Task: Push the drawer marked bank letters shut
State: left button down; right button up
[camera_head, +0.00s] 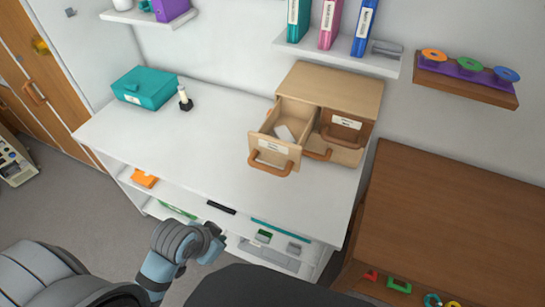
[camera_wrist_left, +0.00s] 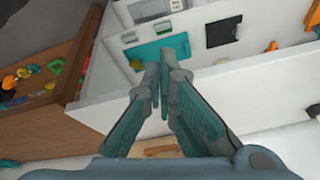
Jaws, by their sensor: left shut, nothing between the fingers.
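A light wooden drawer cabinet (camera_head: 330,90) stands on the white desk. Its left drawer (camera_head: 272,160) is pulled out, with a white label and an orange-brown handle (camera_head: 270,167); a pale item lies inside. The right drawer (camera_head: 340,128) has a darker front with a label and sits further back. I cannot read either label for certain. My left gripper (camera_head: 217,238) is in front of the desk's near edge, well short of the open drawer and apart from it. In the left wrist view its fingers (camera_wrist_left: 165,58) are together and empty. My right gripper is not in view.
A teal box (camera_head: 146,88) and a small dark stamp-like object (camera_head: 185,100) stand on the desk's left. The desk top (camera_head: 190,150) in front of the drawer is clear. Shelves below hold small items. A brown wooden table (camera_head: 450,220) stands at right.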

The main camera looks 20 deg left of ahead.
pick_arm(q)
jog(key=w+d+r+m+h, duration=0.1)
jog(key=w+r+m, duration=0.25)
jog(key=w, duration=0.25)
jog(key=w+r+m+h, duration=0.1)
jog(key=w+r+m, duration=0.25)
jog(key=w, duration=0.25)
jog(key=m+t+h, duration=0.1)
jog(key=m+h, duration=0.2)
jog(key=m, duration=0.3)
send_near(283, 163)
jog(key=b+x, duration=0.1)
jog(key=x, duration=0.3)
jog(key=shift+s+d+f, duration=0.1)
jog(key=shift+s+d, duration=0.1)
jog(key=shift+w, duration=0.1)
